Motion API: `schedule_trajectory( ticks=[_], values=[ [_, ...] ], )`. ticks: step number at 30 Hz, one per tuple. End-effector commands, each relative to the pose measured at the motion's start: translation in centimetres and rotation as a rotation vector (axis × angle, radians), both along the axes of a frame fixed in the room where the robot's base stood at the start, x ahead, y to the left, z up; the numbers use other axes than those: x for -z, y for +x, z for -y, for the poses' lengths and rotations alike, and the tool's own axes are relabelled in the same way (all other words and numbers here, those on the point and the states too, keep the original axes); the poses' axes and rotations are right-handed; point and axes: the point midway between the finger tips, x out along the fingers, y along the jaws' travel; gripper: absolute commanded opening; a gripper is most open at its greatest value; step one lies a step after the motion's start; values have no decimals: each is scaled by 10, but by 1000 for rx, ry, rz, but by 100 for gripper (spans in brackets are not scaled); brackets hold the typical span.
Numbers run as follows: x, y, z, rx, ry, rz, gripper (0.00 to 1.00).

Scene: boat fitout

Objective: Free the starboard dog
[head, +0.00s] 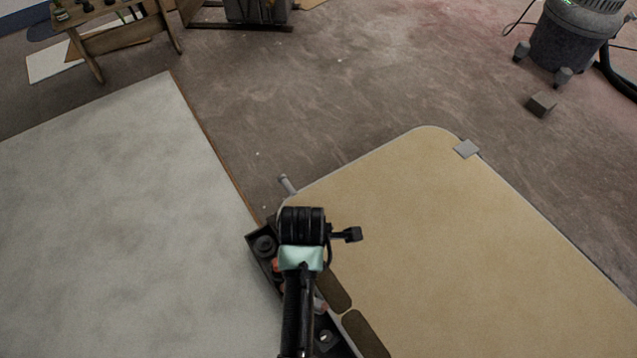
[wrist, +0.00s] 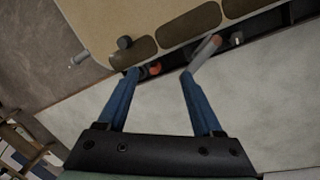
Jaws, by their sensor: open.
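The beige hatch panel (head: 450,240) has rounded corners and dark oval pads along one edge; it also shows in the wrist view (wrist: 120,15). My gripper (wrist: 160,74) is open and empty, its two blue fingers pointing at the dark trough beside that edge. A grey bar with a red end (wrist: 208,50) lies by the right fingertip; I cannot tell whether they touch. An orange-red part (wrist: 154,68) sits in the trough between the fingertips. I cannot tell which part is the starboard dog. In the head view my arm hides the fingers and part of the trough.
A grey peg (head: 287,184) sticks out at the panel's left corner, and a grey plate (head: 466,148) sits on its far edge. A large pale surface (head: 110,200) lies left. A vacuum (head: 575,40), a small block (head: 541,105) and a wooden stand (head: 115,25) are farther off.

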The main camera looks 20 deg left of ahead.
Motion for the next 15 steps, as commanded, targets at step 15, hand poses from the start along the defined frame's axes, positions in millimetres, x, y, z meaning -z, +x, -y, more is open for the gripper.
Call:
schedule_trajectory(
  ticks=[15],
  values=[
    [-94, 51, -2, 169, 97, 182, 67]
  ],
)
